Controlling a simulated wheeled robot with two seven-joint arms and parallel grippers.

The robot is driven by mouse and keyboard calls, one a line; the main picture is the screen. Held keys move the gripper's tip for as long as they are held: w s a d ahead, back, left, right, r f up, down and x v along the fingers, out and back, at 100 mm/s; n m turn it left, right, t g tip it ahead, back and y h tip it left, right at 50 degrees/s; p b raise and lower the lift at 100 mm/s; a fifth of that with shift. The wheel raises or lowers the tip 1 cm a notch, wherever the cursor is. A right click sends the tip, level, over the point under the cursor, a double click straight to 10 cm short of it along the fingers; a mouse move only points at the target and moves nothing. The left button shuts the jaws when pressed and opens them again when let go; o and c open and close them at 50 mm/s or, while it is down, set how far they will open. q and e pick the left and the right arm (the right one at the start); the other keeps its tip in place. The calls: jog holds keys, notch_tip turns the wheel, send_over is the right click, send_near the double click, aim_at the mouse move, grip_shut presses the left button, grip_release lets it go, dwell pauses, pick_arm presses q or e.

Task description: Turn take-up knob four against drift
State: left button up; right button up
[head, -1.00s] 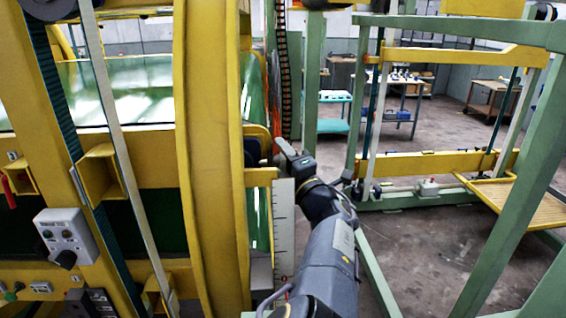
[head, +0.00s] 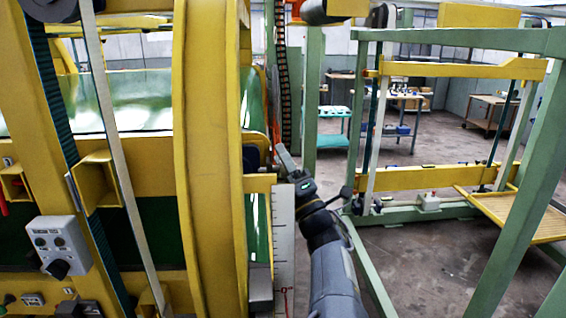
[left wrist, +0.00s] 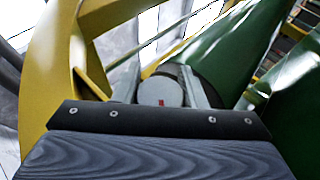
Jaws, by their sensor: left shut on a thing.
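My left gripper (head: 283,158) is beside the right edge of the yellow ring frame (head: 210,150). In the left wrist view its two fingers (left wrist: 162,80) stand on either side of a round pale grey knob (left wrist: 155,92) with a small red mark. The gripper is shut on this knob. The front of the knob is partly hidden by the dark gripper body. No number can be read on it. In the head view I cannot make out the knob behind the gripper. My right gripper is not in view.
A white scale strip (head: 283,240) stands just below the gripper. A green post (head: 312,100) rises behind it. A grey control box (head: 57,247) is at lower left. A green frame with a yellow crossbar (head: 425,177) stands right, with open floor (head: 430,250) around it.

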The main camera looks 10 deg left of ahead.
pick_arm(q)
jog(key=o, duration=1)
jog(key=b+v, duration=0.2)
jog(key=v, duration=0.6)
